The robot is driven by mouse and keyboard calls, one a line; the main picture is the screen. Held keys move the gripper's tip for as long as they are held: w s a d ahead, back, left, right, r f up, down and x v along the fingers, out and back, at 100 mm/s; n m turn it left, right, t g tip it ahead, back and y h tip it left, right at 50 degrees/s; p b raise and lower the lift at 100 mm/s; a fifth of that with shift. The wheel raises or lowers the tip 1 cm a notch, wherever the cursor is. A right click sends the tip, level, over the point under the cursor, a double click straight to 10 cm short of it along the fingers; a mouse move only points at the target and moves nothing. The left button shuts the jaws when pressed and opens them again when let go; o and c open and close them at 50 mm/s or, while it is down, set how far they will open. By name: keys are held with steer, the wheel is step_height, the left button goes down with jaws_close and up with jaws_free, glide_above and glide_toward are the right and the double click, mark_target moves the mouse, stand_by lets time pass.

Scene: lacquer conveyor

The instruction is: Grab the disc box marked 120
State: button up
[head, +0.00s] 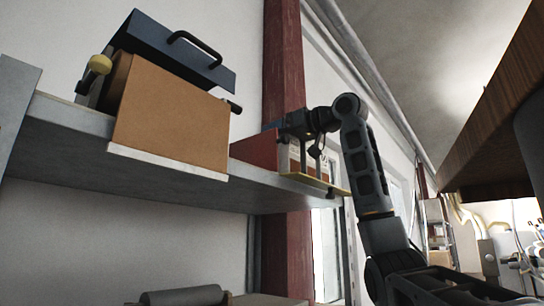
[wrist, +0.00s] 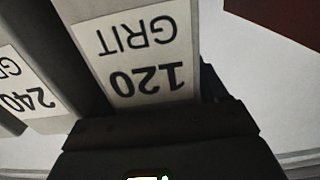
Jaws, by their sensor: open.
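The disc box marked 120 (wrist: 125,88) fills the upper middle of the wrist view. Its white label reads "120 GRIT" upside down. A neighbouring box marked 240 (wrist: 28,85) stands to its left, with a dark band between the labels. My gripper (wrist: 160,128) is the dark shape across the bottom, close in front of the 120 box. In the head view my gripper (head: 312,150) is at the right end of the shelf, in front of pale labelled boxes. It is open. Contact with the box cannot be made out.
A grey shelf (head: 70,118) carries a tan box (head: 170,125) with a dark handled lid at left. A red thing (head: 258,150) stands beside the labelled boxes. A yellow strip (head: 315,183) runs along the shelf edge there. A brown wooden edge (head: 490,110) hangs at right.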

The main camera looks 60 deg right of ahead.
steer(key=shift+w+d, duration=0.1)
steer(key=shift+w, duration=0.1)
steer(key=c, duration=1.3)
jaws_close()
steer(key=shift+r, duration=0.15)
